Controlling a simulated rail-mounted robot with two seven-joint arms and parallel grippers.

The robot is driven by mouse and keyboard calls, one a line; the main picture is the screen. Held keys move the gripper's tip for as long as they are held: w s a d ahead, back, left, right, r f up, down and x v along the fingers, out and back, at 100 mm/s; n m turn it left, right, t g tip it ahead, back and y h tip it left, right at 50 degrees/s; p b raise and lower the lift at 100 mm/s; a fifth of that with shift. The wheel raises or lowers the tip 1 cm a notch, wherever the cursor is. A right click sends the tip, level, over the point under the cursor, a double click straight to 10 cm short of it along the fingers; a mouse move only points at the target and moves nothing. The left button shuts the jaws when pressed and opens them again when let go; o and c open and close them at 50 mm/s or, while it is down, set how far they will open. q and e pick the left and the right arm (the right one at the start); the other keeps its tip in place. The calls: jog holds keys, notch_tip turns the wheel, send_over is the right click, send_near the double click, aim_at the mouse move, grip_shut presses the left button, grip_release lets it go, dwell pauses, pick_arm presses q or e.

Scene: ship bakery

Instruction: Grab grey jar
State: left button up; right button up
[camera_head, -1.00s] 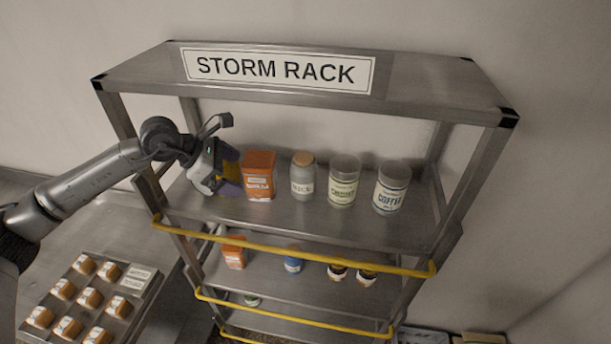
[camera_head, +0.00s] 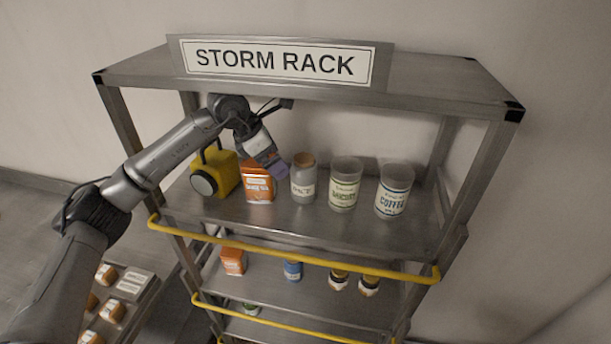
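The grey jar (camera_head: 303,184) with a brown lid and a pale label stands upright on the rack's top open shelf. It is between an orange tin (camera_head: 257,189) on its left and a pale canister (camera_head: 344,185) with a green-lettered label on its right. My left gripper (camera_head: 275,165) is above and in front of the orange tin, just left of the grey jar, its purple fingertips pointing down and right. I cannot tell whether the fingers are apart or whether they touch the jar. My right gripper is out of view.
A yellow lantern-like object (camera_head: 222,170) stands left of the orange tin, close under my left arm. A coffee canister (camera_head: 393,191) stands at the right. A yellow rail (camera_head: 295,255) crosses the shelf front. The STORM RACK sign (camera_head: 275,62) is above. The shelf front is clear.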

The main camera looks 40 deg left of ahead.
aim_at(304, 157)
pick_arm(q)
jog(key=shift+w+d+p, duration=0.25)
jog(key=shift+w+d, duration=0.2)
jog(key=shift+w, duration=0.25)
jog(key=shift+w+d+p, duration=0.2)
jog(key=shift+w+d, duration=0.2)
jog(key=shift+w, duration=0.3)
jog(key=shift+w+d+r+p, duration=0.1)
jog(key=shift+w+d+p, duration=0.25)
jog(key=shift+w, duration=0.2)
jog(key=shift+w+d+r+p, duration=0.1)
jog(key=shift+w+d+p, duration=0.2)
jog(key=shift+w, duration=0.25)
jog(key=shift+x, duration=1.15)
jog(key=shift+w+d+f, duration=0.15)
jog(key=shift+w+f, duration=0.2)
jog(key=shift+f, duration=0.15)
jog(key=c, duration=1.7)
jog(key=shift+r, duration=0.1)
jog(key=shift+c, duration=0.7)
